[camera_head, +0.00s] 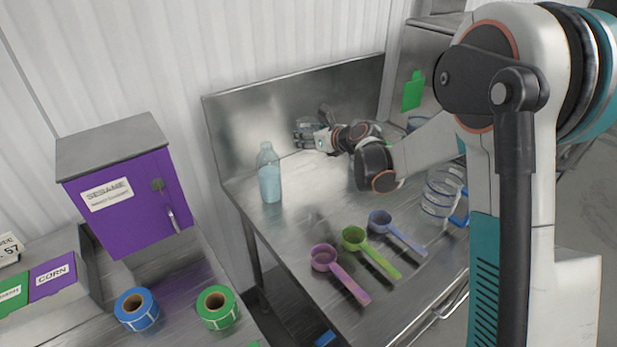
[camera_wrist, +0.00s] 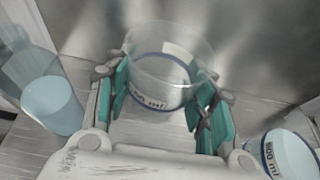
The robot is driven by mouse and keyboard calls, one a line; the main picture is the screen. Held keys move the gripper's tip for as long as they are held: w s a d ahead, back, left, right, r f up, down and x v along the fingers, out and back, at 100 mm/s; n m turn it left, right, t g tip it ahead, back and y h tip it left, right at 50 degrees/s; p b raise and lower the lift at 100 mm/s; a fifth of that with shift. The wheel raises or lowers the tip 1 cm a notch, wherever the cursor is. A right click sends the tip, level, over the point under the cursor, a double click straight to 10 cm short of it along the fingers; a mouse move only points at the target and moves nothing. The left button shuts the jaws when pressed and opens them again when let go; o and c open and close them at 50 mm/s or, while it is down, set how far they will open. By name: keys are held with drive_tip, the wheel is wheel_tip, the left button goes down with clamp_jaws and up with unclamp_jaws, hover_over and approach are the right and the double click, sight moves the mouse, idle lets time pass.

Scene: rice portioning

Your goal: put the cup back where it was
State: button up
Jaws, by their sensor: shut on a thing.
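A clear cup with a blue ring and lettering low on it (camera_wrist: 165,72) is between the teal fingers of my gripper (camera_wrist: 160,105) in the wrist view. The fingers are shut on its sides. It looks empty. In the head view my gripper (camera_head: 312,138) is at the back of the steel table (camera_head: 290,235), near the steel back panel. The cup is small and hard to make out there. I cannot tell whether its base touches the table.
A bottle with pale blue contents (camera_head: 269,175) stands left of my gripper, also in the wrist view (camera_wrist: 52,105). Another blue-ringed cup (camera_wrist: 288,155) is at right in the wrist view. Purple (camera_head: 325,258), green (camera_head: 355,238) and blue (camera_head: 381,221) scoops lie nearer the front.

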sight(309, 181)
wheel_tip(309, 181, down, 14)
drive_tip(key=b, duration=0.3)
drive_tip(key=shift+r+b, duration=0.25)
drive_tip(key=shift+b, duration=0.15)
drive_tip(key=shift+f, duration=0.2)
drive_tip(key=o, duration=1.1)
drive_tip(key=shift+r, duration=0.1)
drive_tip(key=shift+r, duration=0.15)
drive_tip(key=p+v, duration=0.2)
drive_tip(key=v, duration=1)
drive_tip(key=shift+p, duration=0.4)
drive_tip(key=shift+d, duration=0.1)
